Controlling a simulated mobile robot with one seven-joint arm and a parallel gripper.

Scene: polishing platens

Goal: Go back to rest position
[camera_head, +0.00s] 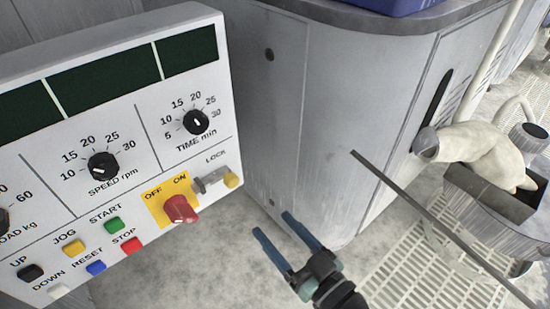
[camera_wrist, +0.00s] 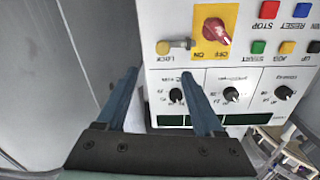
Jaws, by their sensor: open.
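My gripper (camera_head: 278,234) is open and empty in the head view, below and to the right of the control panel's red switch. In the wrist view its two blue fingers (camera_wrist: 160,85) are spread apart, with the panel behind and to the right of them. The white control panel (camera_head: 140,165) fills the left of the head view. Its red rotary switch (camera_head: 180,209) sits on a yellow OFF/ON plate, and a lock with a yellow end (camera_head: 231,180) is beside it. The fingers look apart from the switch and lock.
A grey metal cabinet (camera_head: 300,110) stands behind the panel and gripper. A thin dark rod (camera_head: 430,220) slants across the right. A pale curved pipe-like part (camera_head: 485,150) and a round grey housing lie beyond it. Grating (camera_head: 415,270) and bare grey floor lie below.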

